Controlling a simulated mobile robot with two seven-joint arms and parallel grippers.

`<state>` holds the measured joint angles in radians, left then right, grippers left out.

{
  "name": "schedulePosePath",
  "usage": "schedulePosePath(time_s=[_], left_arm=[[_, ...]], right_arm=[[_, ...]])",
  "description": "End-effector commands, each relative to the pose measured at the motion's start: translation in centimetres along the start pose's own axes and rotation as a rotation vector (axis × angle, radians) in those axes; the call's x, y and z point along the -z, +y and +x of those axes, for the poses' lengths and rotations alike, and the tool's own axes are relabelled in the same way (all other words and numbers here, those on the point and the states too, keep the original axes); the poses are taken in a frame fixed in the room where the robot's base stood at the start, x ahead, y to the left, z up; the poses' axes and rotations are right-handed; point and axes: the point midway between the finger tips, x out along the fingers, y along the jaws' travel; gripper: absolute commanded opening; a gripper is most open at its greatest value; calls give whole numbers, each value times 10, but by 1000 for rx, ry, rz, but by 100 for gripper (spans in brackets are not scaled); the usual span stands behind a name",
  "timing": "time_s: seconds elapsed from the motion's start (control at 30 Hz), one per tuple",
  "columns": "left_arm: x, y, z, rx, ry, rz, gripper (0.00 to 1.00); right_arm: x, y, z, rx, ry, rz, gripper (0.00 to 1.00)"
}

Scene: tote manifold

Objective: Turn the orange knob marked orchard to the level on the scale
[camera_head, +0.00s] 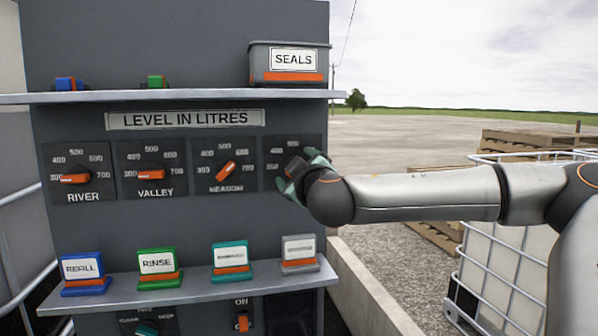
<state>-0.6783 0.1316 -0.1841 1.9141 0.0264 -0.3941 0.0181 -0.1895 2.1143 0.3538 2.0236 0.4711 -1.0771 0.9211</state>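Several dials sit in a row on the grey panel under a "LEVEL IN LITRES" sign (185,119). The rightmost dial plate (280,151) is mostly covered by my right gripper (304,174), whose teal fingers are at that dial. Its name, its knob and most of its scale are hidden, so I cannot read the setting or see whether the fingers grip the knob. The other orange knobs are River (75,178), Valley (151,174) and Meadow (226,170). River and Valley point left near 300; Meadow points up and right. I cannot make out my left gripper.
An upper shelf (200,96) holds a grey "SEALS" bin (290,78) and blue and green items. A lower shelf (190,286) holds several labelled holders, including "RINSE" (157,279), under the dials. A caged white container (500,250) and pallets (530,144) stand at right.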

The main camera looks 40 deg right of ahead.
Motion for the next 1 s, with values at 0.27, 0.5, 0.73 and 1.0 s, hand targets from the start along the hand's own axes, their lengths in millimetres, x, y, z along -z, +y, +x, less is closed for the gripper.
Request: schedulePosePath(time_s=[0.27,0.5,0.73,1.0], left_arm=[[-8,0,8,0,0,0,88],[-16,-1,14,0,0,0,88],[-18,-1,17,0,-1,0,88],[-19,-1,17,-1,-3,-1,88]], right_arm=[[0,-1,-38,1,5,4,88],[0,-1,-89,0,5,2,88],[0,0,-119,0,3,1,88],[0,0,-124,0,-1,0,88]])
